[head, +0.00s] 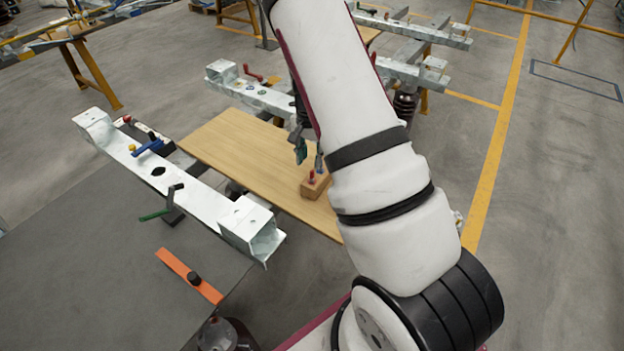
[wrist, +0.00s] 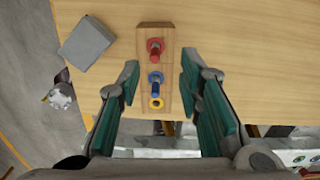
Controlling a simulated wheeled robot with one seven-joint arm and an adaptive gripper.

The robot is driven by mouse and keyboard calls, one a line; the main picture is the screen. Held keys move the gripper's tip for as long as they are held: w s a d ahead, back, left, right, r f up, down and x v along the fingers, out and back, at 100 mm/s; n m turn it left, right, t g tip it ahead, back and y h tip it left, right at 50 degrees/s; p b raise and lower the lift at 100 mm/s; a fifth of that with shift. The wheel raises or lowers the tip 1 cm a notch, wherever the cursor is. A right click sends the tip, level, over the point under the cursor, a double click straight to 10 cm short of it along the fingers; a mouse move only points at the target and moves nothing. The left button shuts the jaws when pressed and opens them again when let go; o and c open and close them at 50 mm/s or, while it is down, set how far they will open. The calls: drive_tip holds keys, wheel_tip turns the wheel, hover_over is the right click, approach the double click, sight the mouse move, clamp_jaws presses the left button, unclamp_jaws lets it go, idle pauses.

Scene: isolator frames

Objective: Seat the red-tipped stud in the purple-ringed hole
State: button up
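The red-tipped stud (wrist: 155,46) stands upright in a wooden block (wrist: 145,29). In the head view the stud (head: 311,176) and block (head: 318,188) are on the wooden tabletop, partly hidden by my arm. My gripper (wrist: 160,63) is open and empty above the block, one green-padded finger on each side, not touching it. In the head view my gripper (head: 309,159) hangs just above the stud. I cannot make out a purple-ringed hole in either view.
A blue piece (wrist: 155,78) and a yellow ring (wrist: 156,103) sit in line on the block. A grey block (wrist: 87,42) lies beside it. A galvanized beam (head: 195,190) with clamps runs left of the wooden table (head: 230,140); another beam (head: 250,91) lies behind.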

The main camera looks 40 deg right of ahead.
sight(312, 171)
drive_tip(key=shift+s+d+f+p, duration=0.15)
drive_tip(key=shift+f+p, duration=0.15)
drive_tip(key=shift+f, duration=1.35)
drive_tip(key=shift+s+f+p, duration=0.1)
drive_tip(key=shift+f+p, duration=0.2)
drive_tip(key=shift+f, duration=1.3)
clamp_jaws()
